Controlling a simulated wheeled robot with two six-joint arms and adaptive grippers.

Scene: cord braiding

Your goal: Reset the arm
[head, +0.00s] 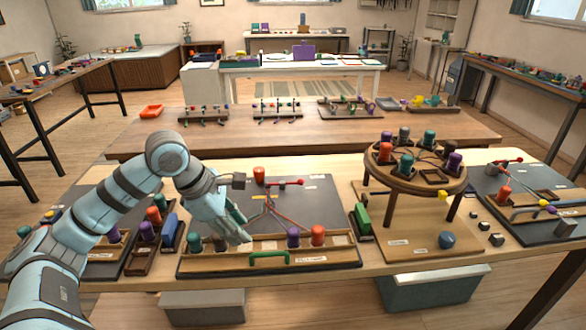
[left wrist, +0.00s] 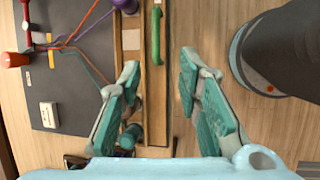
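My left gripper (head: 236,232) is over the left front part of the middle braiding board (head: 335,203). In the left wrist view its two fingers (left wrist: 160,82) are spread apart with nothing between them. The board's wooden front tray (left wrist: 155,110) passes below them. A teal spool (left wrist: 130,137) is beside the left finger. A purple spool (head: 293,238) and an orange spool (head: 317,236) stand in the tray, right of the gripper. Cords (head: 270,208) run from a red-tipped peg area across the dark mat. My right gripper is not in view.
A green handle (head: 269,257) is on the board's front. A round wooden stand with several spools (head: 418,178) rises to the right. A rack of spools (head: 147,240) is left of the board, near my arm. Another dark board (head: 520,200) is at the far right.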

